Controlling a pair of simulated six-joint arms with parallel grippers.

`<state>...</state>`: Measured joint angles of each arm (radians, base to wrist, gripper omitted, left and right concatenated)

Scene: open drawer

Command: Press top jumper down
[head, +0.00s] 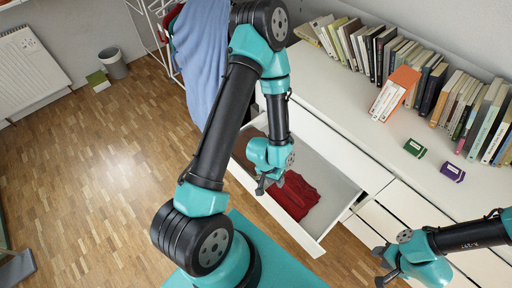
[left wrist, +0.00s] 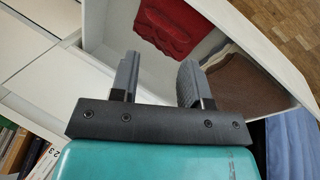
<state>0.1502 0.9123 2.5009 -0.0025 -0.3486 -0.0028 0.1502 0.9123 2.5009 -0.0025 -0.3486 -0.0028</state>
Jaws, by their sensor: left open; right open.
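A folded dark red jumper (head: 297,197) lies in the open white drawer (head: 348,215), near its front right; the jumper also shows in the left wrist view (left wrist: 180,24). A brown folded garment (head: 248,142) lies further left in the drawer, partly hidden by my left arm; in the left wrist view it shows (left wrist: 248,85) behind a finger. My left gripper (head: 266,185) is over the drawer beside the red jumper; its fingers (left wrist: 157,75) are apart with nothing between them. Its height above the jumper is hard to tell. My right gripper (head: 382,268) is open and empty, right of the drawer.
The white dresser top (head: 360,120) holds a row of books (head: 375,50), an orange-covered book (head: 396,92) and small green (head: 414,148) and purple (head: 452,171) boxes. A blue cloth (head: 201,60) hangs left of the drawer. The wooden floor (head: 90,170) on the left is mostly clear.

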